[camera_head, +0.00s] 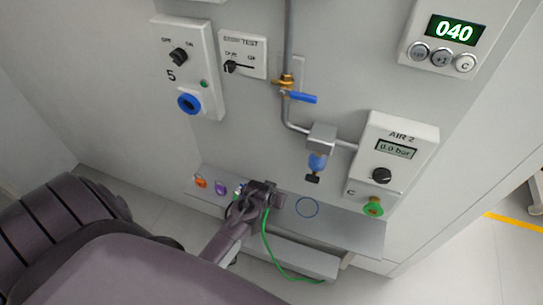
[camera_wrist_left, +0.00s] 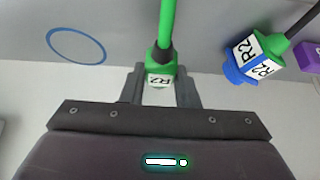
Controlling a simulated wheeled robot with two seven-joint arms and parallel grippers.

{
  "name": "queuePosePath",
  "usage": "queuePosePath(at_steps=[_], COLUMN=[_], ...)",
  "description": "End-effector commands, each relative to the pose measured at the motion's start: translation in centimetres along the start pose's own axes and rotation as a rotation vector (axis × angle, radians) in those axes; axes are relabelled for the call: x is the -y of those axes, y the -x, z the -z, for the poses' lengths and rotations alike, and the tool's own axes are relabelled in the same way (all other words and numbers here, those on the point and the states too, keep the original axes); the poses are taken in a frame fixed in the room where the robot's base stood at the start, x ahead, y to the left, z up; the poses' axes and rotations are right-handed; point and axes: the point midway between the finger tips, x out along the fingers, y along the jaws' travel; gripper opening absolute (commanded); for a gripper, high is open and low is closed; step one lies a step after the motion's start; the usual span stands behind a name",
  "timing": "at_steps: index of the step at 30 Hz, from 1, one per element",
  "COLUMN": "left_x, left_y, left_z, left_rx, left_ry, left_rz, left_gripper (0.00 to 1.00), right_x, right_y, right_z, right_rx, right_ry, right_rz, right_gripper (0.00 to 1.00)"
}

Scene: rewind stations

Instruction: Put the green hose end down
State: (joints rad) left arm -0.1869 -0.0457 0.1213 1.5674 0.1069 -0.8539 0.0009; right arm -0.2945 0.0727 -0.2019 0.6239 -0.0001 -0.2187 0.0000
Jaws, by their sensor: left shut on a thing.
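My left gripper (camera_head: 263,193) is over the grey shelf (camera_head: 345,229) on the wall unit. In the left wrist view its fingers (camera_wrist_left: 160,84) are shut on the green hose end (camera_wrist_left: 162,65), which has a white R2 label. The green hose (camera_head: 267,240) hangs from the gripper past the shelf's front edge. A blue ring mark (camera_head: 307,207) lies empty on the shelf, right of the gripper. It also shows in the left wrist view (camera_wrist_left: 76,46), left of the hose end. I cannot tell whether the hose end touches the shelf. My right gripper is not in view.
A blue-and-green connector (camera_wrist_left: 246,62), also labelled R2, is beside the gripper. A purple end (camera_head: 221,187) and an orange end (camera_head: 201,182) are farther left on the shelf. The AIR 2 panel (camera_head: 398,150) reads 0.0 bar, with a green port (camera_head: 373,207) below.

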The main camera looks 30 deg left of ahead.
Motion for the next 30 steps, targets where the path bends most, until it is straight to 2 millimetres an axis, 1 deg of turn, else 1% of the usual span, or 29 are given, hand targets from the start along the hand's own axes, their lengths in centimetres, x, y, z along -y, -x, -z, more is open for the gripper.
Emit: queuePosePath(at_steps=[1, 5, 17, 18, 21, 22, 30], left_x=[0.0, 0.0, 0.0, 0.0, 0.0, 0.0, 0.0], left_y=[-0.8, -1.9, -2.3, -2.2, -2.2, -2.2, -2.1], left_z=[-0.4, -1.0, -1.3, -1.3, -1.3, -1.3, -1.2], left_rx=[0.002, 0.000, 0.000, 0.000, 0.000, 0.000, 0.000], left_ry=[0.000, 0.000, 0.000, 0.000, 0.000, 0.000, 0.000], left_rz=[0.000, -0.001, 0.000, 0.000, 0.000, 0.000, 0.000], left_gripper=[0.00, 0.00, 0.00, 0.33, 0.46, 0.49, 0.49], right_x=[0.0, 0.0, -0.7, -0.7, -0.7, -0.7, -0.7], right_y=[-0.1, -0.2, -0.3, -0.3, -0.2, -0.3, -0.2], right_z=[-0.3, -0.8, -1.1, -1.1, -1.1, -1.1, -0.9], right_rx=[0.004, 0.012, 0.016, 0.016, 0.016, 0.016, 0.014], right_ry=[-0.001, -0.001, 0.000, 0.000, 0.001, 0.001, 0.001], right_rz=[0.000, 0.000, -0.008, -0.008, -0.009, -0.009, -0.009], right_gripper=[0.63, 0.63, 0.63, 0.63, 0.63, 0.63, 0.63])
